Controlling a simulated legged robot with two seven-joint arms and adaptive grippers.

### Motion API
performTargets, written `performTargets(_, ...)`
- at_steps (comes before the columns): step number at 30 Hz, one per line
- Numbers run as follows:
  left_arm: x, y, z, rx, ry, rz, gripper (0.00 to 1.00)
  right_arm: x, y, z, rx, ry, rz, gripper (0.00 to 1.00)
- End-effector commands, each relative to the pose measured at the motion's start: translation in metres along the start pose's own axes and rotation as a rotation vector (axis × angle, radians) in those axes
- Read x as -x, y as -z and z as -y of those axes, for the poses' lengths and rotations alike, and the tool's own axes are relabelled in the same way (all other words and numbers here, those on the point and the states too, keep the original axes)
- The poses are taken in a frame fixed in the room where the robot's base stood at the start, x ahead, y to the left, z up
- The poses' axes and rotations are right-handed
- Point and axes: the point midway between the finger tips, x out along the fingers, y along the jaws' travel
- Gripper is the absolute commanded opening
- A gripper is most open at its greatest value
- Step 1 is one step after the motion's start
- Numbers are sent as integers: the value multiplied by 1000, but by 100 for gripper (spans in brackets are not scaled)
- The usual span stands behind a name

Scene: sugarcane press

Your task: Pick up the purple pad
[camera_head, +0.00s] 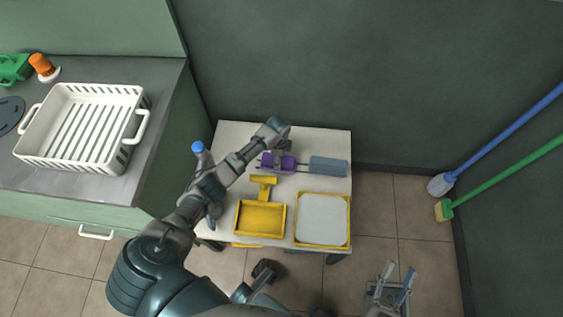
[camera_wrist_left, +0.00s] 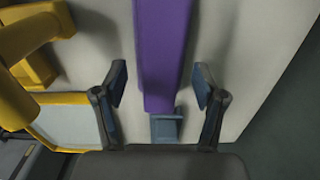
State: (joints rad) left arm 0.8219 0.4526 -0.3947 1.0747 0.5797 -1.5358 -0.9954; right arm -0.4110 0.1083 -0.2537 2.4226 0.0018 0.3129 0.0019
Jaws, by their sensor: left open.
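The purple pad (camera_head: 270,162) lies on the small white table in the head view, partly hidden by my left gripper. In the left wrist view, the purple pad (camera_wrist_left: 163,50) runs lengthwise between the two fingers of my left gripper (camera_wrist_left: 161,78). The fingers are spread, with a gap on each side of the pad. In the head view my left gripper (camera_head: 284,147) is above the pad's right part. My right gripper (camera_head: 391,280) is at the lower right, away from the table, its fingers apart and empty.
The white table (camera_head: 235,135) also holds a blue-grey tool (camera_head: 328,166), a yellow scoop (camera_head: 260,218) and a yellow-rimmed tray (camera_head: 322,195). A white basket (camera_head: 85,90) sits on the left counter. A dark wall is behind.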

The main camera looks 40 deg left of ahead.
Motion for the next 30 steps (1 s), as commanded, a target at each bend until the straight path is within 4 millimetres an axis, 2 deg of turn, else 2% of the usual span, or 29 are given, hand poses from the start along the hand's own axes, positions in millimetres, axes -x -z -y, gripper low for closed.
performTargets(1,-10,-1,-1,1,-4,1,71,2,2,1,-3,0,-35,40)
performTargets(3,-14,-2,0,0,-3,0,71,3,10,3,-6,2,-83,40)
performTargets(13,-15,-1,0,0,1,-1,71,3,18,4,-8,3,-127,40)
performTargets(21,-15,0,0,0,1,1,3,2,15,3,-8,2,-121,40)
performTargets(30,-14,-1,0,0,1,-2,3,2,16,3,-8,3,-120,40)
